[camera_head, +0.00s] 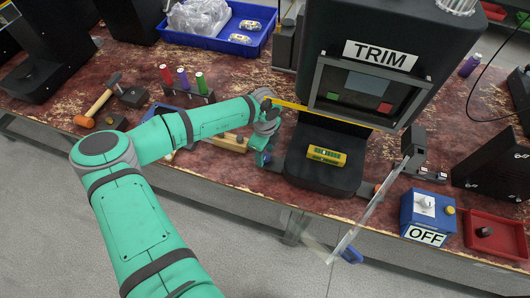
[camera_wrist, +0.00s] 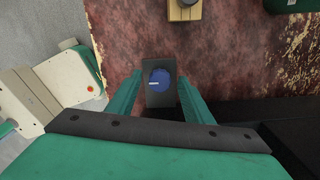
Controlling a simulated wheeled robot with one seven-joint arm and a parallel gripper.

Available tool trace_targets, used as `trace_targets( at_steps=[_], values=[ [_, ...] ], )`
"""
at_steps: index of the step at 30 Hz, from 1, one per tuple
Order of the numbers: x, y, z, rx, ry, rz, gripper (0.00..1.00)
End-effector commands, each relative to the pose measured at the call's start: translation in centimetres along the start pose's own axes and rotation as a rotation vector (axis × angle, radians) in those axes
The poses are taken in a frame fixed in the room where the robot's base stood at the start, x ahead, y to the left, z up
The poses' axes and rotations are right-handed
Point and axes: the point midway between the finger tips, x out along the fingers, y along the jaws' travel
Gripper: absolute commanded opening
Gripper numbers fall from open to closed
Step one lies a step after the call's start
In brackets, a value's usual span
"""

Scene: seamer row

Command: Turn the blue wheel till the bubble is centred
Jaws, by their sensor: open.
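The blue wheel (camera_wrist: 160,78) shows in the wrist view as a round knob with a pale mark, on a dark block. My gripper (camera_wrist: 160,88) is open, with one green finger on each side of the block; I cannot tell whether either finger touches it. In the head view my gripper (camera_head: 263,155) is just left of the black TRIM machine (camera_head: 390,40) and hides the wheel. A yellow spirit level (camera_head: 326,155) lies on the machine's black base. Its vial is too small to tell where the bubble sits.
A clear guard (camera_head: 365,215) slants over the bench's front edge. A blue box marked OFF (camera_head: 425,215) and a red tray (camera_head: 498,236) stand at right. A hammer (camera_head: 98,100), colored cylinders (camera_head: 183,78) and a blue bin (camera_head: 260,38) are at left and back.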

Motion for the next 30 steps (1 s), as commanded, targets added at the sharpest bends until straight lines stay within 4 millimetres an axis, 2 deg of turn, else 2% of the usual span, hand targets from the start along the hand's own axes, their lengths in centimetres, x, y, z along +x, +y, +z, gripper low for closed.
trace_targets(
  at_steps=[2,3,6,8,20,30],
  values=[
    [-0.01,0.0,0.0,0.0,0.0,0.0,0.46],
    [-0.01,0.0,0.0,0.0,0.0,0.0,0.42],
    [-0.02,0.01,0.0,0.0,0.0,0.0,0.18],
    [-0.02,0.01,0.0,0.0,0.0,0.0,0.06],
    [0.03,0.06,-0.06,-0.061,0.003,0.001,0.06],
    [0.07,0.09,-0.19,-0.311,0.006,0.001,0.06]
  ],
)
